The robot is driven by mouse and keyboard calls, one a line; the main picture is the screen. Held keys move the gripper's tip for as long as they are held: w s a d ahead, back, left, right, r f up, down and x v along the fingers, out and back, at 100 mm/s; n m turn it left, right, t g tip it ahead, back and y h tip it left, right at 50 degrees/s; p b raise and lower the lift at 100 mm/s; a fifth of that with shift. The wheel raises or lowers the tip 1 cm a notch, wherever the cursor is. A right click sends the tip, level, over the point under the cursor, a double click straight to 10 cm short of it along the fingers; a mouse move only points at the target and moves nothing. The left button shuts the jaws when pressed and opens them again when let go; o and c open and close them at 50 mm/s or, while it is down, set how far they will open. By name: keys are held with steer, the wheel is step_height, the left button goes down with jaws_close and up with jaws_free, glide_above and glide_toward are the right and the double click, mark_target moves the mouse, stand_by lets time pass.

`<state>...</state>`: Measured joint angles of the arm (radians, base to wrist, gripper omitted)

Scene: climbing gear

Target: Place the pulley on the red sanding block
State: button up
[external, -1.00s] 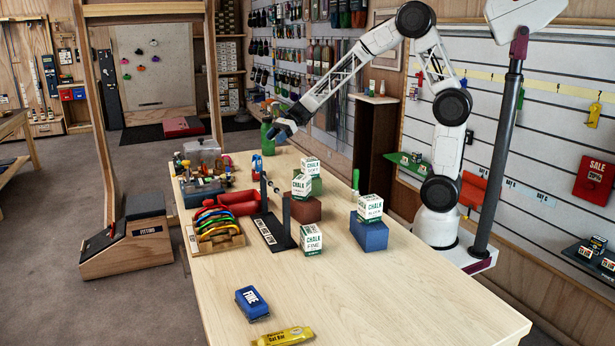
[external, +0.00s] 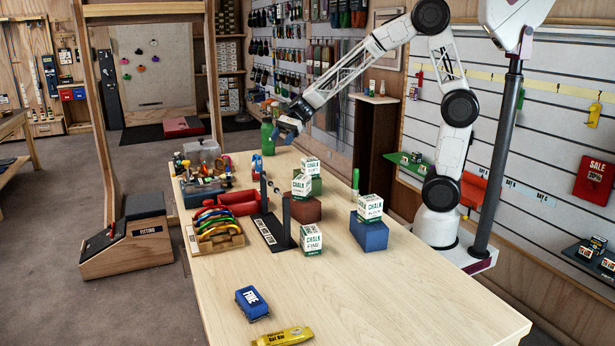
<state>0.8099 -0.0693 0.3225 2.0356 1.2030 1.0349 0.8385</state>
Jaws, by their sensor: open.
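My gripper (external: 284,133) is open in the external view, above the far end of the table, next to a green bottle. I see nothing held in it, though its fingertips are small at this distance. A blue block labelled FINE (external: 252,303) lies at the near left. I cannot pick out the pulley for certain; it may be among the small gear (external: 182,168) at the far left.
A blue block (external: 369,233) and a green block, each topped by a chalk box, stand near the red one. A black stand (external: 273,232), a rack of coloured gear (external: 216,232), red items (external: 238,201) and a yellow bar (external: 284,337) are also on the table. The near right is clear.

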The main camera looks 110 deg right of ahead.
steer(key=s+a+r+n+g, duration=0.2)
steer(key=s+a+n+g, duration=0.15)
steer(key=a+n, duration=0.6)
steer(key=s+a+r+n+g, duration=0.2)
steer(key=s+a+n, duration=0.25)
steer(key=a, duration=1.05)
steer(key=s+a+n+h, duration=0.3)
steer(key=s+a+n, duration=0.3)
steer(key=s, duration=0.2)
steer(key=s+a+n+g+h, duration=0.1)
steer(key=s+a+n+h, duration=0.1)
steer(key=s+a+n, duration=0.4)
steer(key=s+n, duration=0.1)
steer(key=s, duration=0.2)
steer(key=shift+h, duration=0.4)
